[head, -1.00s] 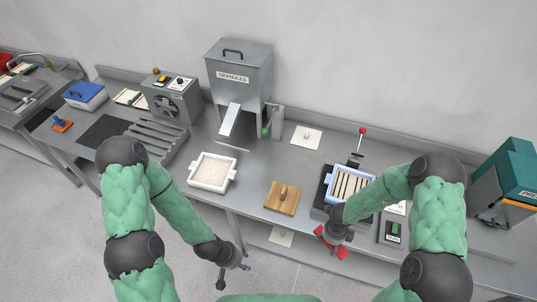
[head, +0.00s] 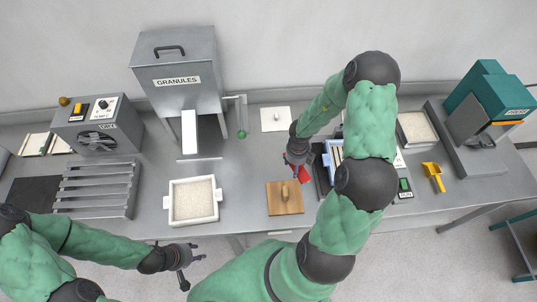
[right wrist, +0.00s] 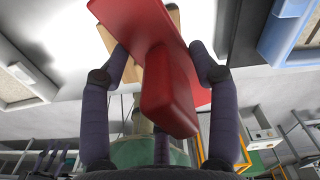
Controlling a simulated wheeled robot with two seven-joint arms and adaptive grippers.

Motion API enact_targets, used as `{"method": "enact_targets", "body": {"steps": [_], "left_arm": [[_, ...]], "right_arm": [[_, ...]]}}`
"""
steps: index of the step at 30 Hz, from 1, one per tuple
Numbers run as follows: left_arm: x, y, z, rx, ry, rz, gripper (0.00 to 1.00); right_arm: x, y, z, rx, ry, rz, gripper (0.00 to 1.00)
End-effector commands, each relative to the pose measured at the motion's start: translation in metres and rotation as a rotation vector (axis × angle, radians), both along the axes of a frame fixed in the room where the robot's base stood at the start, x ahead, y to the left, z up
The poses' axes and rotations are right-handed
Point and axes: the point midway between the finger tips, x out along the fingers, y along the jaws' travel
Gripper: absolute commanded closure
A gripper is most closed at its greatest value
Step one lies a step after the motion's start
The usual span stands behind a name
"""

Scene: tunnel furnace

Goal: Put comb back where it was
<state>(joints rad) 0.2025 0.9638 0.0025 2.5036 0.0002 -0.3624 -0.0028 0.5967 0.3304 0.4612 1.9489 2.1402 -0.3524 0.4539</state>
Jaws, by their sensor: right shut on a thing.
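The red comb (right wrist: 168,88) is between the fingers of my right gripper in the right wrist view; its handle block points toward the camera. In the head view a red part of the comb (head: 304,174) shows just below my right gripper (head: 298,163), which is shut on it. The comb is over the bench between the wooden board and the blue-framed tray (head: 327,160), which my right arm partly hides. Whether the comb touches anything beneath is unclear. My left gripper (head: 192,268) is open and empty in front of the bench's front edge.
A wooden board with a knob (head: 285,203) lies near the front edge. A white tray of granules (head: 193,218) is left of it, below the granules hopper (head: 178,90). A white square plate (head: 276,119) lies behind. A yellow scoop (head: 433,174) is at right.

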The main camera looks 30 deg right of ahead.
Motion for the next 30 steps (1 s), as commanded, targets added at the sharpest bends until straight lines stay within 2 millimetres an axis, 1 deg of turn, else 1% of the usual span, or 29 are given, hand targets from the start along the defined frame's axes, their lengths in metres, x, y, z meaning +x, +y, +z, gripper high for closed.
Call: {"method": "enact_targets", "body": {"steps": [4, 15, 17, 21, 24, 30], "left_arm": [[0.000, 0.000, 0.002, 0.000, 0.000, 0.000, 0.60], [0.000, 0.000, 0.010, 0.000, 0.000, 0.000, 0.60], [0.000, 0.000, 0.011, 0.000, 0.000, 0.001, 0.60], [0.000, 0.000, 0.011, 0.000, 0.000, 0.001, 0.60], [0.000, 0.000, 0.012, 0.000, 0.000, 0.001, 0.60], [0.000, 0.000, 0.013, 0.000, 0.000, 0.001, 0.60]], "right_arm": [[0.017, -0.003, -0.007, 0.001, -0.001, -0.003, 0.75], [0.083, -0.013, -0.037, 0.000, -0.001, -0.002, 0.75], [0.092, -0.014, -0.043, 0.001, 0.000, -0.002, 0.75], [0.108, -0.016, -0.065, 0.001, 0.000, -0.003, 0.75], [0.118, -0.018, -0.078, 0.001, 0.001, -0.002, 0.75], [0.131, -0.020, -0.091, 0.000, 0.000, -0.003, 0.75]]}}
